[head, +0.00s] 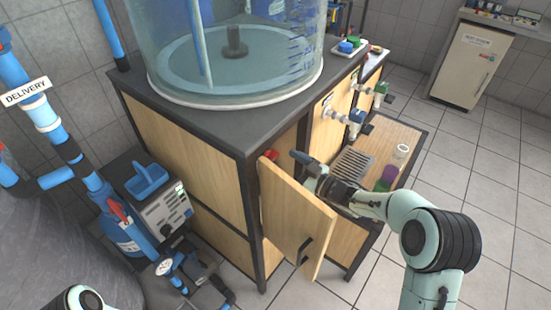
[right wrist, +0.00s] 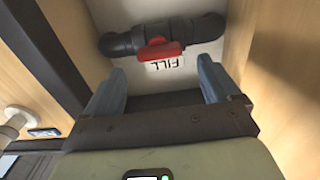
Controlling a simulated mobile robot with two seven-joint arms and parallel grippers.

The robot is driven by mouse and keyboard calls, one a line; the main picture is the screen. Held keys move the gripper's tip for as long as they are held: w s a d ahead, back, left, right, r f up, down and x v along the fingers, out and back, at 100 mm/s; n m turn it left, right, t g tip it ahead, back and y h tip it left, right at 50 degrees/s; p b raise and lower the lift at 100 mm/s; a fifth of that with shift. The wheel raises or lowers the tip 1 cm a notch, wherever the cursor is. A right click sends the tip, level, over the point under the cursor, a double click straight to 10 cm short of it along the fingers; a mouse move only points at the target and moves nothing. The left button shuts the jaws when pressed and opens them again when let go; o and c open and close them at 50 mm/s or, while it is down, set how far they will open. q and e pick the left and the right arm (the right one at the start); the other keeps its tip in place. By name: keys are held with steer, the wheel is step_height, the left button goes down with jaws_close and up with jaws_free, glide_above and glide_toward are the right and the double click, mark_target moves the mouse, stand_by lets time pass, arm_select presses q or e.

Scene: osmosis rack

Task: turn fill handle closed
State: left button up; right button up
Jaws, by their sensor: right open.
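The red fill handle (right wrist: 158,51) sits on a dark grey pipe with elbows, above an upside-down FILL label (right wrist: 166,64) in the right wrist view. It lies roughly along the pipe, a little tilted. In the head view a small red part of it (head: 271,155) shows behind the open door; the rest is hidden. My right gripper (head: 304,168) is at the cabinet opening, above the door's top edge. In the right wrist view its blue fingers (right wrist: 160,88) are wide apart, one on each side of the handle's line, with nothing between them. The left gripper is out of view.
The wooden cabinet door (head: 297,225) stands open below my right gripper. A large clear tank (head: 235,80) stands on top.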

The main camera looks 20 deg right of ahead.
mark_target(275, 158)
steer(key=shift+x, duration=2.35)
steer(key=c, duration=1.1)
